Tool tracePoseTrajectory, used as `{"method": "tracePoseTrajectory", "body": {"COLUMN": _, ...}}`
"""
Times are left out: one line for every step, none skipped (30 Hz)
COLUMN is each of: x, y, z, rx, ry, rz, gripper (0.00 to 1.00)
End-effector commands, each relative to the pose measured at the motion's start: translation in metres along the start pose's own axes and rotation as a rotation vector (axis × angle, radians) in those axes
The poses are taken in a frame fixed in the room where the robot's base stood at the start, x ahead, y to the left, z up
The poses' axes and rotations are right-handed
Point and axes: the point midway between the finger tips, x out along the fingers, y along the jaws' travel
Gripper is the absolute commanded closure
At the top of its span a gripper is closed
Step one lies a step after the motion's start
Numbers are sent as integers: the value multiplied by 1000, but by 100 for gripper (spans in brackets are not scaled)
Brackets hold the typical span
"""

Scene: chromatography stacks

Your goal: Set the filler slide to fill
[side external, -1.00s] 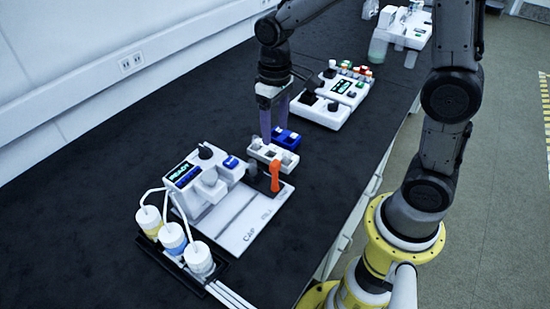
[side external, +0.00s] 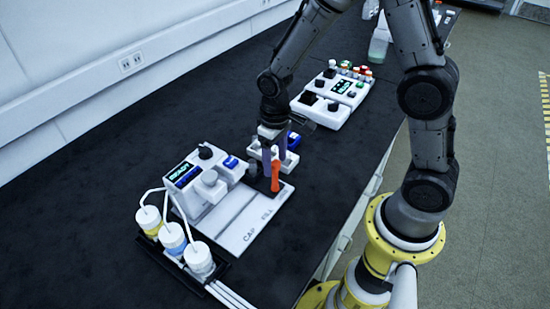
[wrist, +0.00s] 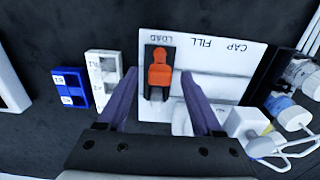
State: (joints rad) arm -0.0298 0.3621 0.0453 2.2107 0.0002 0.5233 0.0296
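The filler slide (wrist: 160,72) is an orange upright handle on a black carriage. In the wrist view it sits beside the LOAD label of the white filler plate (wrist: 218,57), with the FILL and CAP labels further right. In the side view the orange handle (side external: 275,178) stands at the plate's far end. My gripper (wrist: 160,78) is open, its two purple fingers spread to the left and right of the handle in the wrist view. In the side view my gripper (side external: 272,160) is low, close behind the handle. Contact cannot be told.
A white rack (wrist: 102,78) and a blue rack (wrist: 70,88) stand beside the plate. The filler body with a READY screen (side external: 182,174) adjoins the plate, with several tubed bottles (side external: 173,235) beyond. Another white console (side external: 332,98) stands further back. The plate's FILL and CAP end is clear.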

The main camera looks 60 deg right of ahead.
Motion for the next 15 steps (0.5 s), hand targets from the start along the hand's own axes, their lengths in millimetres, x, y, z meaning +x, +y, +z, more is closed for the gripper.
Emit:
{"method": "tracePoseTrajectory", "body": {"x": 0, "y": 0, "z": 0, "rx": 0, "ry": 0, "rz": 0, "gripper": 42}}
{"method": "tracePoseTrajectory", "body": {"x": 0, "y": 0, "z": 0, "rx": 0, "ry": 0, "rz": 0, "gripper": 47}}
{"method": "tracePoseTrajectory", "body": {"x": 0, "y": 0, "z": 0, "rx": 0, "ry": 0, "rz": 0, "gripper": 54}}
{"method": "tracePoseTrajectory", "body": {"x": 0, "y": 0, "z": 0, "rx": 0, "ry": 0, "rz": 0, "gripper": 60}}
{"method": "tracePoseTrajectory", "body": {"x": 0, "y": 0, "z": 0, "rx": 0, "ry": 0, "rz": 0, "gripper": 65}}
{"method": "tracePoseTrajectory", "body": {"x": 0, "y": 0, "z": 0, "rx": 0, "ry": 0, "rz": 0, "gripper": 72}}
{"method": "tracePoseTrajectory", "body": {"x": 0, "y": 0, "z": 0, "rx": 0, "ry": 0, "rz": 0, "gripper": 78}}
{"method": "tracePoseTrajectory", "body": {"x": 0, "y": 0, "z": 0, "rx": 0, "ry": 0, "rz": 0, "gripper": 83}}
{"method": "tracePoseTrajectory", "body": {"x": 0, "y": 0, "z": 0, "rx": 0, "ry": 0, "rz": 0, "gripper": 90}}
{"method": "tracePoseTrajectory", "body": {"x": 0, "y": 0, "z": 0, "rx": 0, "ry": 0, "rz": 0, "gripper": 96}}
{"method": "tracePoseTrajectory", "body": {"x": 0, "y": 0, "z": 0, "rx": 0, "ry": 0, "rz": 0, "gripper": 100}}
{"method": "tracePoseTrajectory", "body": {"x": 0, "y": 0, "z": 0, "rx": 0, "ry": 0, "rz": 0, "gripper": 100}}
{"method": "tracePoseTrajectory", "body": {"x": 0, "y": 0, "z": 0, "rx": 0, "ry": 0, "rz": 0, "gripper": 100}}
{"method": "tracePoseTrajectory", "body": {"x": 0, "y": 0, "z": 0, "rx": 0, "ry": 0, "rz": 0, "gripper": 100}}
{"method": "tracePoseTrajectory", "body": {"x": 0, "y": 0, "z": 0, "rx": 0, "ry": 0, "rz": 0, "gripper": 100}}
